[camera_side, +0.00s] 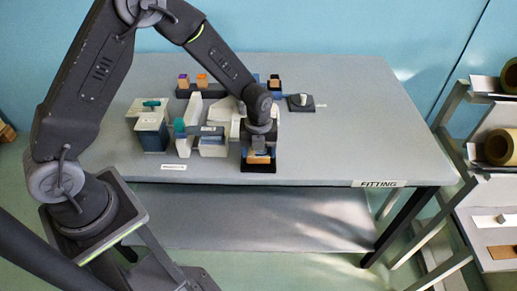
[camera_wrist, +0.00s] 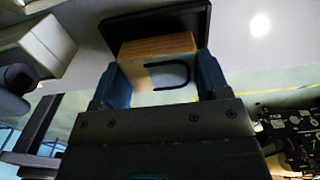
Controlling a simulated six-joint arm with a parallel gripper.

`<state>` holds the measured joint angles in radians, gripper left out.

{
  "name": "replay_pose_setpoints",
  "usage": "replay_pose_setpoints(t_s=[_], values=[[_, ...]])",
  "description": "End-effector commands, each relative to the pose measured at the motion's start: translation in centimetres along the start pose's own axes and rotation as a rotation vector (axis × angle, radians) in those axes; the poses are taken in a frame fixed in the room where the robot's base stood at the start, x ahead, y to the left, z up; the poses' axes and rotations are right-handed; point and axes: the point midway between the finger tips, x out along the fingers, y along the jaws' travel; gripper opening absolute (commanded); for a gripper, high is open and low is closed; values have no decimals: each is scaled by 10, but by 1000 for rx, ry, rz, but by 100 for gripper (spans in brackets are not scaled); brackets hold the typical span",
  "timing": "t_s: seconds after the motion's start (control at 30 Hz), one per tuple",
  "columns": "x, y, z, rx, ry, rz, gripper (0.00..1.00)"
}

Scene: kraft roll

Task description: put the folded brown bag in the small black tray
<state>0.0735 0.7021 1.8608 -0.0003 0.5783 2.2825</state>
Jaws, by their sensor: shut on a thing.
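My gripper (camera_side: 259,149) points down at the front of the table. In the wrist view its two blue fingers (camera_wrist: 160,65) are shut on the folded brown bag (camera_wrist: 158,45), one finger on each side. A dark U-shaped loop shows between the fingers. The small black tray (camera_wrist: 172,20) lies just beyond the bag in the wrist view. In the side view the bag (camera_side: 259,159) appears over the tray (camera_side: 258,169), whose dark front edge shows. I cannot tell whether the bag touches the tray floor.
To the left stand a blue-and-white box (camera_side: 152,132) with a teal top and several pale blocks and holders (camera_side: 212,146). A small dark plate with a white knob (camera_side: 301,101) lies behind to the right. The table's right side (camera_side: 370,130) is clear. A shelf with rolls (camera_side: 498,147) stands beyond.

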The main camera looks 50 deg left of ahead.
Motion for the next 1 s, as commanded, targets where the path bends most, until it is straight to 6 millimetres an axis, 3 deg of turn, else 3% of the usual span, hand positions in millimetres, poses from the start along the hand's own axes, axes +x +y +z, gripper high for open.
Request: replay_pose_setpoints(t_s=[1.0], values=[[11, 0, 0, 0, 0, 0, 47]])
